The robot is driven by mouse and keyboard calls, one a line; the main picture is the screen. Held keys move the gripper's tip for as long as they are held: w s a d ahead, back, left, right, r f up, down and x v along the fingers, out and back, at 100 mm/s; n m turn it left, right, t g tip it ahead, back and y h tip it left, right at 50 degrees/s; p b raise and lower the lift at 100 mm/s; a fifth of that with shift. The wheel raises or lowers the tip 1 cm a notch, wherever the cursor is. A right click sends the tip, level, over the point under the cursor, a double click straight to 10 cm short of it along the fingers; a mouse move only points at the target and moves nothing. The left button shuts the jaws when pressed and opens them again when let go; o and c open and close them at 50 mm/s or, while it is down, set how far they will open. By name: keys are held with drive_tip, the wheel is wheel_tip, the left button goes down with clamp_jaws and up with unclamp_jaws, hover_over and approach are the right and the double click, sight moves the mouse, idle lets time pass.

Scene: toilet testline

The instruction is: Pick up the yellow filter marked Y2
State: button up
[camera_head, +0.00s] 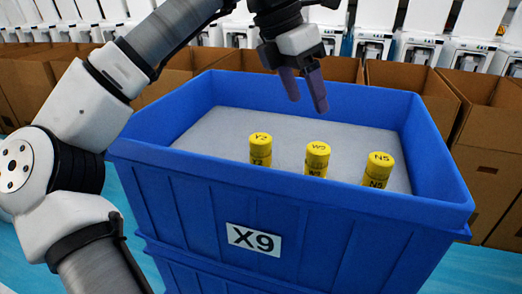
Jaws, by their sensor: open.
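The yellow filter marked Y2 (260,149) stands upright in the blue crate (290,218), leftmost of three yellow cylinders. Its lower end is hidden behind the crate's front wall. The filter marked W9 (317,159) stands in the middle and the one marked N5 (379,169) on the right. My gripper (304,92) hangs above the crate, fingers pointing down and apart, with nothing between them. It is above the filters, a little right of Y2 in the picture and clear of all three.
The crate has raised walls and a white label X9 (253,240) on its front. A light grey surface (213,132) inside is bare around the filters. Brown cardboard boxes (399,80) and white machines (420,28) line the back.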

sight(260, 154)
drive_tip(key=a+y, duration=0.1)
drive_tip(key=a, duration=0.1)
drive_tip(key=w+a+n+y, duration=0.1)
drive_tip(key=a, duration=0.1)
drive_tip(key=w+a+n+y, duration=0.1)
drive_tip(key=a+y, duration=0.1)
drive_tip(key=shift+a+f, duration=0.1)
drive_tip(key=shift+a, duration=0.3)
drive_tip(key=f, duration=0.2)
drive_tip(key=f+b, duration=0.1)
drive_tip(key=f, duration=0.2)
drive_tip(key=f+b, duration=0.1)
drive_tip(key=f, duration=0.1)
drive_tip(key=shift+a+f, duration=0.15)
drive_tip(key=shift+a, duration=0.15)
drive_tip(key=shift+d+f+p, duration=0.15)
drive_tip(key=shift+f+p, duration=0.55)
drive_tip(key=shift+f, duration=2.5)
drive_tip(key=shift+c, duration=0.5)
drive_tip(key=c, duration=1)
